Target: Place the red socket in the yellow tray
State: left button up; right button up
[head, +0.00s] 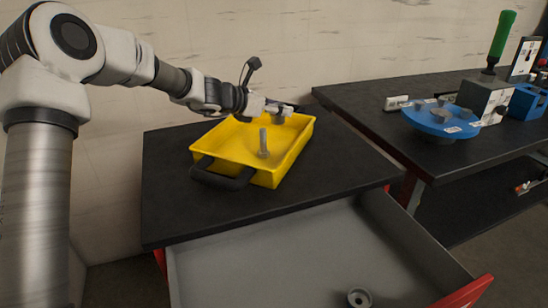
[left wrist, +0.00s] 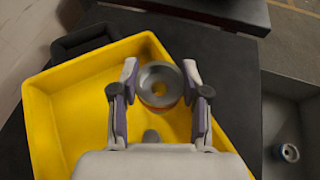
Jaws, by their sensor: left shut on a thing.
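My left gripper (head: 278,108) is over the far side of the yellow tray (head: 232,160). In the left wrist view my left gripper (left wrist: 160,88) is shut on a round, hollow socket (left wrist: 164,72), grey on top with a reddish band below. I take this as the red socket. It is held over the inside of the yellow tray (left wrist: 42,122); its height above the tray floor cannot be told. In the head view the gripper largely hides it. My right gripper is not in view.
A grey bolt (head: 263,145) stands upright in the tray. The tray's black handle (head: 222,180) faces the near side of the black cabinet top. Below, an open grey drawer (head: 290,255) holds a grey ring-like part (head: 359,298). A bench with a blue disc (head: 425,118) is at right.

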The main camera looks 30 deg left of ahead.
pick_arm(q)
notch_tip(320, 180, down, 9)
jog(key=shift+f+b, duration=0.2)
jog(key=shift+b, duration=0.95)
jog(key=shift+s, duration=0.1)
jog(key=shift+f, duration=0.15)
jog(key=o, duration=1.3)
jog(key=shift+c, duration=0.2)
